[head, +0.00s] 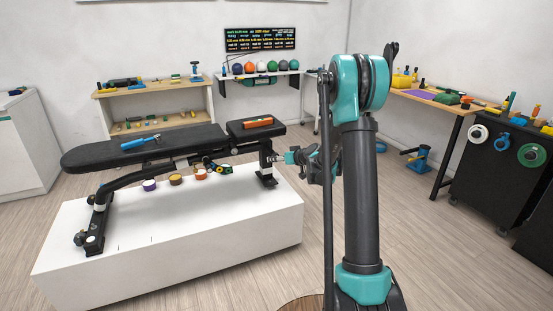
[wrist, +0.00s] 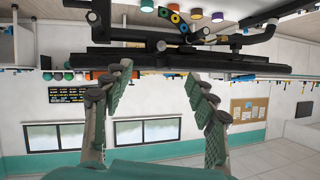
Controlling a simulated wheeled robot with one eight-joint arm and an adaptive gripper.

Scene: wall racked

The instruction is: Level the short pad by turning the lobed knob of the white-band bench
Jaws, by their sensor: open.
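The bench has a long black pad (head: 95,152) and a short black pad (head: 238,131) at its right end. It stands on a low white platform. An orange bar (head: 259,122) lies on the short pad. A small light-and-dark fitting (head: 278,158), perhaps the lobed knob, shows beside the right post under the short pad; its lobes are too small to make out. My gripper (head: 296,158) is just right of it in the head view; whether they touch is unclear. In the wrist view my gripper (wrist: 158,80) is open and empty, and the dark bench frame (wrist: 180,57) appears upside down beyond the fingertips.
The white platform (head: 190,237) fills the floor under the bench. A blue tool (head: 140,143) lies on the long pad. Several coloured round pieces, including a purple one (head: 150,185), show below it. A workbench (head: 433,100) and dark cabinet (head: 500,175) stand at right.

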